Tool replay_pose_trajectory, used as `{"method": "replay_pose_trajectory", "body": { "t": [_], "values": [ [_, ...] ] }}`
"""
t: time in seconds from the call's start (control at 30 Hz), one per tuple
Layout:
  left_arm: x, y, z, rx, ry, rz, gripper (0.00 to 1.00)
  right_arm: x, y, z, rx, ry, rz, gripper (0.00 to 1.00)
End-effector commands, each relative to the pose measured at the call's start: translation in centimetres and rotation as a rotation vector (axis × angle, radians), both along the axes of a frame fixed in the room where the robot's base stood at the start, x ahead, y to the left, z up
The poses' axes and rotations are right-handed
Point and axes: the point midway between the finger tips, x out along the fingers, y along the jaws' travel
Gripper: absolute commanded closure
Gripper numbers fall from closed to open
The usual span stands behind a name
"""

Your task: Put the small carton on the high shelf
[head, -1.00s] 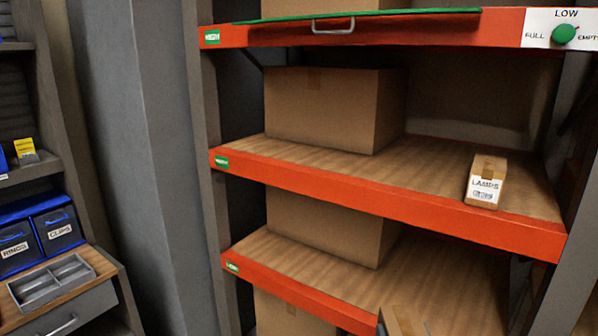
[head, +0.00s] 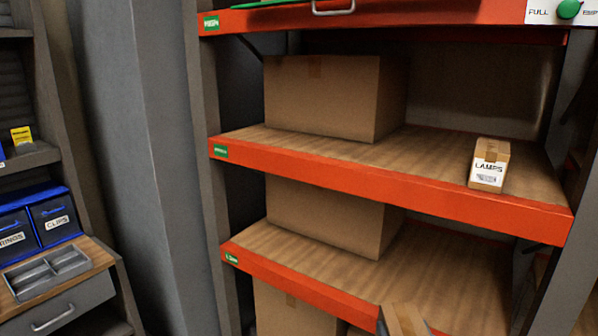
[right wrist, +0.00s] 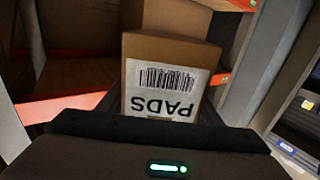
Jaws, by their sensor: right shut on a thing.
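A small carton with a label reading PADS (right wrist: 165,88) fills the middle of the right wrist view, its label upside down there. My right gripper (right wrist: 160,122) is shut on it; the fingertips are largely hidden. The top of a carton (head: 405,320), seemingly this one, shows at the bottom edge of the head view, in front of the low shelf. The high shelf (head: 400,22) is the top orange-edged board with a green tag; its upper surface is mostly cut off by the picture's top. My left gripper is not in view.
A LAMPS carton (head: 489,165) stands at the right of the middle shelf (head: 400,188). Large boxes stand on the middle shelf (head: 325,98) and low shelf (head: 330,218). A green knob (head: 568,9) sits at the rack's top right. Blue bins (head: 55,220) stand at left.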

Motion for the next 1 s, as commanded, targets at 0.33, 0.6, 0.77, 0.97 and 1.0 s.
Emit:
{"method": "replay_pose_trajectory", "body": {
  "t": [0.33,0.6,0.77,0.97,1.0],
  "values": [
    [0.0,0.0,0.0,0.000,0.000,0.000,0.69,-1.8,0.1,-0.8,0.005,0.000,0.004,0.78],
    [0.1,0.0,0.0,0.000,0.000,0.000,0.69,-5.9,0.2,-2.6,0.007,0.003,0.005,0.78],
    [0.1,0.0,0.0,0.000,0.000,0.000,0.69,-8.2,0.1,-3.2,0.004,0.000,0.002,0.78],
    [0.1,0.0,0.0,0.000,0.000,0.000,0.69,-9.5,0.0,-3.5,0.000,-0.002,0.000,0.78],
    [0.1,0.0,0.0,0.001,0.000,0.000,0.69,-9.6,0.0,-3.5,0.000,-0.003,0.000,0.78]
  ]
}}
